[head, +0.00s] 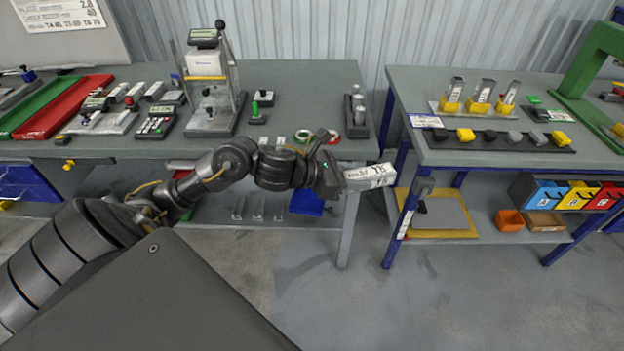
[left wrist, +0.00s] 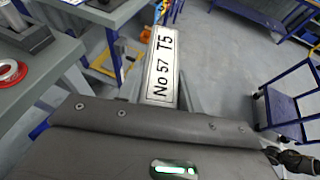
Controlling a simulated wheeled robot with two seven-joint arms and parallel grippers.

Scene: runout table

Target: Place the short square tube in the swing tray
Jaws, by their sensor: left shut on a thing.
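The short square tube (head: 370,177) is a pale metal piece with a printed label on its side. My left gripper (head: 340,180) is shut on its near end and holds it in the air, over the gap between the two tables. A grey plate (head: 442,214), perhaps the swing tray, shows low beside the right table's left leg, above a yellow board. The tube is apart from it. My right gripper is not in view.
The right table (head: 500,155) bears a dark strip (head: 490,138) with several small blocks, and yellow holders with upright tubes behind. The left table (head: 290,90) carries a test stand (head: 212,90) and tape rolls. The floor between is clear.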

